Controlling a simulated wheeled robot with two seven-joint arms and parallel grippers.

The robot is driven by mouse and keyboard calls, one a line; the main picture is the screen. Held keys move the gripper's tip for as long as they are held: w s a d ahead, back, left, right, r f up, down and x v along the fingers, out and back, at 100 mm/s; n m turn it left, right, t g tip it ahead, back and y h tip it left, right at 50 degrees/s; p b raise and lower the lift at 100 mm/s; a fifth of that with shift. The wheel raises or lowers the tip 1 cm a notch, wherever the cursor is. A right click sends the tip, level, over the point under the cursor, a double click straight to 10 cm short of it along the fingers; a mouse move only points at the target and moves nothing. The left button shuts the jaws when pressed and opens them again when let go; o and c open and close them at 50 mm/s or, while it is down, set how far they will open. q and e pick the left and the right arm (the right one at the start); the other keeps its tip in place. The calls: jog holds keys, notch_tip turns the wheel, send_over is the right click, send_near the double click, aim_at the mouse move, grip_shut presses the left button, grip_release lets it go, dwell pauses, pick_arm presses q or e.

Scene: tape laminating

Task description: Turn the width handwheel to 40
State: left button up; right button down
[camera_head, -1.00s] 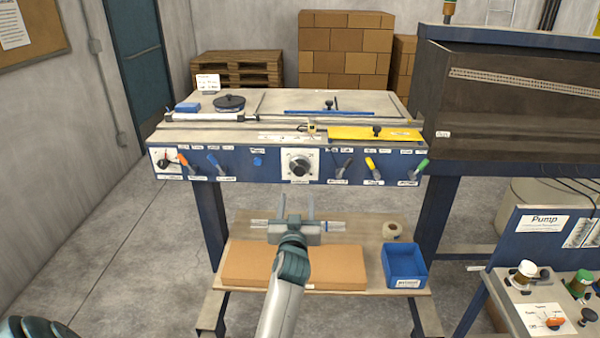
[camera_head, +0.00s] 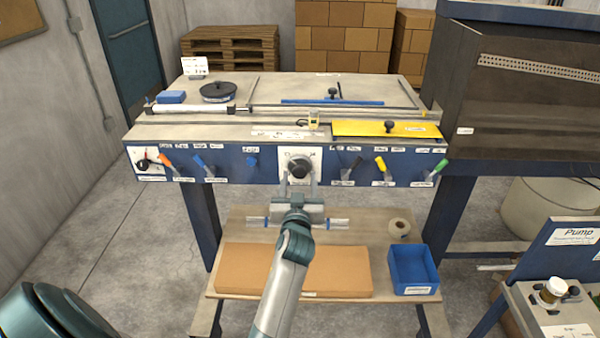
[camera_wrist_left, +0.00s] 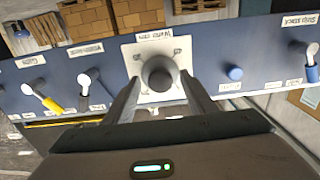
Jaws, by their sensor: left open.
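The width handwheel (camera_head: 299,167) is a dark round knob on a white square dial plate, in the middle of the machine's blue front panel. In the left wrist view the handwheel (camera_wrist_left: 158,73) sits between the two fingers, under a label that reads as width. My left gripper (camera_head: 298,181) is open, with its fingertips just at the lower part of the dial plate. In the left wrist view my left gripper (camera_wrist_left: 160,82) has one finger on each side of the knob; contact is not clear. The dial's pointer and numbers are too small to read. My right gripper is not in view.
Several coloured levers flank the dial, including an orange one (camera_head: 168,161) and a yellow one (camera_head: 381,165). A blue knob (camera_head: 252,162) is left of it. Below are a shelf with a cardboard piece (camera_head: 240,270), a blue bin (camera_head: 413,270) and a tape roll (camera_head: 399,228).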

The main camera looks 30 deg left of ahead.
pick_arm(q)
jog(key=shift+w+a, duration=0.1)
jog(key=shift+w, duration=0.05)
jog(key=shift+r, duration=0.1)
jog(key=c, duration=1)
jog(key=shift+c, duration=0.2)
